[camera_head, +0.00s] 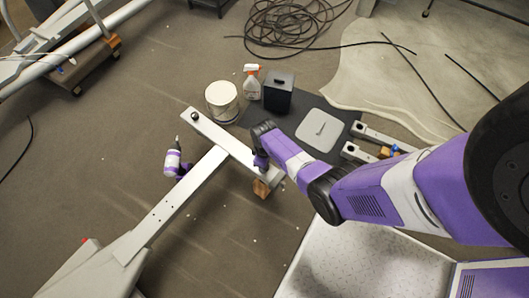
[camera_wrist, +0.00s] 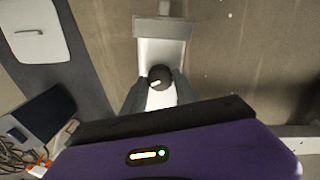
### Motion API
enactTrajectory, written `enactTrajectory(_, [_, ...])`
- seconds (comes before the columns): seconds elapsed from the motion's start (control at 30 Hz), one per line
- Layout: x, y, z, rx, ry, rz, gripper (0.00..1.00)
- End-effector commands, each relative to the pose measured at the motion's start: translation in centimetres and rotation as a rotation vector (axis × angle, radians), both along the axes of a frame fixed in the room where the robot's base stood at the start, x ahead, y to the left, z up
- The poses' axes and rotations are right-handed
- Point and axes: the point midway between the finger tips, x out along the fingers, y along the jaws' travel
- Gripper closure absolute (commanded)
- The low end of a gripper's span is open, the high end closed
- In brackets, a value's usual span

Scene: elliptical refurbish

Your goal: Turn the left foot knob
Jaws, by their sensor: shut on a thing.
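The pale foot crossbar (camera_head: 213,132) of the elliptical lies on the floor, joined to a long frame beam (camera_head: 175,207). A black round knob (camera_head: 194,117) stands at its left end in the head view. My gripper (camera_head: 262,167) is at the crossbar's other end. In the wrist view a black knob (camera_wrist: 160,76) with a light mark sits on the pale bar, between the two dark fingers of my gripper (camera_wrist: 159,92). The gripper is shut on this knob. In the head view my gripper hides the knob there.
A wooden block (camera_head: 261,189) is under the crossbar's near end. A purple and white tool (camera_head: 173,163) is by the beam. A white bucket (camera_head: 222,101), spray bottle (camera_head: 251,84) and black box (camera_head: 278,93) stand behind. Cables (camera_head: 290,24) lie coiled at the back.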

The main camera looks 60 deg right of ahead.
Motion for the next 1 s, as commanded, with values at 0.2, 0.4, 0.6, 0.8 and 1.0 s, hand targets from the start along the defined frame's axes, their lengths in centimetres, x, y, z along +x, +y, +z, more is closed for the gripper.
enactTrajectory(0.2, [-0.08,0.12,-0.08,0.002,0.001,0.059,1.00])
enactTrajectory(0.4, [-0.09,0.11,-0.10,0.002,0.001,0.074,1.00])
enactTrajectory(0.6, [-0.09,0.11,-0.11,0.002,0.001,0.074,1.00])
enactTrajectory(0.8, [-0.09,0.10,-0.10,0.002,0.001,0.073,0.48])
enactTrajectory(1.0, [-0.04,0.04,-0.05,0.001,0.000,0.073,0.43])
